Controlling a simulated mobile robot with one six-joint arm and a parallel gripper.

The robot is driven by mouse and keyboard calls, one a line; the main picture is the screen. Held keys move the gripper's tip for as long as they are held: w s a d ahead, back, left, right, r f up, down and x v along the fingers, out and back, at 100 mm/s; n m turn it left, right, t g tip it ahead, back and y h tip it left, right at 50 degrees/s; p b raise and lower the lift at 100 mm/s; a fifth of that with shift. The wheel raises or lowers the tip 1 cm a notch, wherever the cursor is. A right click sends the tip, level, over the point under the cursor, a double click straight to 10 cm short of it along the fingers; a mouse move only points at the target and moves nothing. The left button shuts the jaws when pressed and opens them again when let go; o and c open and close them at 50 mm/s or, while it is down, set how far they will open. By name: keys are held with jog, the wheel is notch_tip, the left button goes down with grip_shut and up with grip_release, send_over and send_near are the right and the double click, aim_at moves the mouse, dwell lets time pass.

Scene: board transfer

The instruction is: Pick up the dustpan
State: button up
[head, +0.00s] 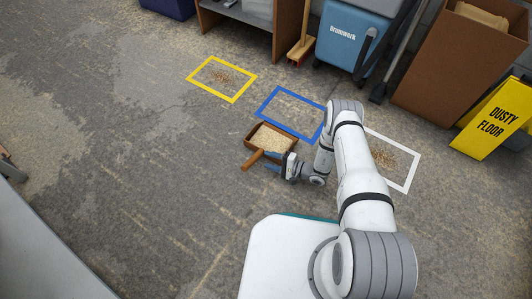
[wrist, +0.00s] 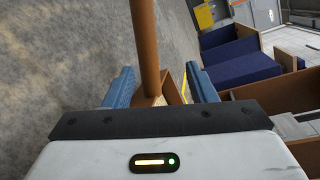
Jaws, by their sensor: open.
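The dustpan (head: 249,143) is a brown pan on the floor, filled with pale shavings, with its brown handle (head: 252,160) pointing to the lower left. My gripper (head: 272,162) is low beside it at the handle's right, with blue fingers open. In the wrist view the handle (wrist: 145,45) runs up between the two open fingers of my gripper (wrist: 162,86), nearer the left one. A gap shows on both sides of it. Part of the pan (wrist: 168,80) shows behind the fingers; the rest is hidden by my gripper body.
Yellow (head: 205,93), blue (head: 291,131) and white (head: 412,172) taped rectangles mark the floor; debris lies in the yellow and white ones. A broom (head: 302,45), blue bin (head: 345,42), cardboard box (head: 448,70) and yellow sign (head: 495,120) stand behind.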

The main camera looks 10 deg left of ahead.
aim_at(255, 159)
jog(key=shift+s+a+f, duration=0.1)
jog(key=shift+f, duration=0.5)
jog(key=b+x, duration=0.1)
jog(key=x, duration=0.1)
jog(key=b+x, duration=0.1)
jog(key=x, duration=0.1)
jog(key=b+x, duration=0.2)
jog(key=x, duration=0.1)
jog(key=shift+s+f, duration=0.15)
jog(key=shift+f, duration=0.25)
jog(key=shift+a+r, duration=0.1)
jog(key=shift+a, duration=0.1)
jog(key=shift+c, duration=0.3)
grip_shut()
